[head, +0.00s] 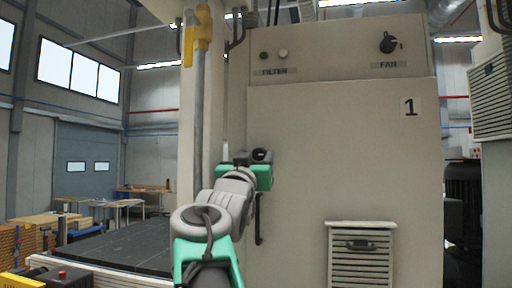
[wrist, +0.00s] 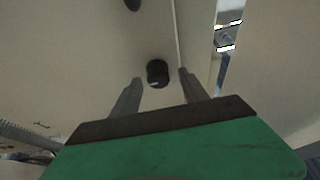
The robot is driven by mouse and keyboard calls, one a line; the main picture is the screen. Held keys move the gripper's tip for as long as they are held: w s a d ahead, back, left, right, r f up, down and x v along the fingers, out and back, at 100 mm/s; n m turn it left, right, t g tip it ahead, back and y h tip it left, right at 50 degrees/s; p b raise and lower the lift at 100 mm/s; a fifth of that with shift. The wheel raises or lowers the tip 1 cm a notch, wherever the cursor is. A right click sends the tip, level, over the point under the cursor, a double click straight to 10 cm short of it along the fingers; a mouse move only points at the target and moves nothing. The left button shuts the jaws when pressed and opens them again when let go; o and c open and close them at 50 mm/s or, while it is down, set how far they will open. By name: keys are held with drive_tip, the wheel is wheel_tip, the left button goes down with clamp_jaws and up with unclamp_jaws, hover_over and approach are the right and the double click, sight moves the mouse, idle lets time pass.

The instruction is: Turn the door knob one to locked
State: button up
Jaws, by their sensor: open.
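The door knob, a short black cylinder (wrist: 157,73), sits on the pale panel in the wrist view, with a small light mark on its near edge. My gripper (wrist: 161,77) is open, with one grey finger on each side of the knob in the picture. I see no contact, and the depth between fingertips and knob is hard to judge. In the head view my green and grey gripper body is at the left edge of the cabinet door (head: 340,160) marked 1. A dark round shape shows just above it; I cannot tell whether it is the knob.
A dark vertical handle (head: 259,228) is on the door just right of my arm. A vent (head: 361,262) is low on the door. The FAN knob (head: 388,43) and FILTER controls (head: 274,55) are above. A grey pipe with a yellow valve (head: 202,38) stands left.

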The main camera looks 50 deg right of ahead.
drive_tip(key=shift+w+d+r, duration=0.15)
drive_tip(key=shift+d+r, duration=0.2)
drive_tip(key=shift+d, duration=0.2)
drive_tip(key=shift+f, duration=0.1)
drive_tip(key=shift+c, duration=0.4)
clamp_jaws()
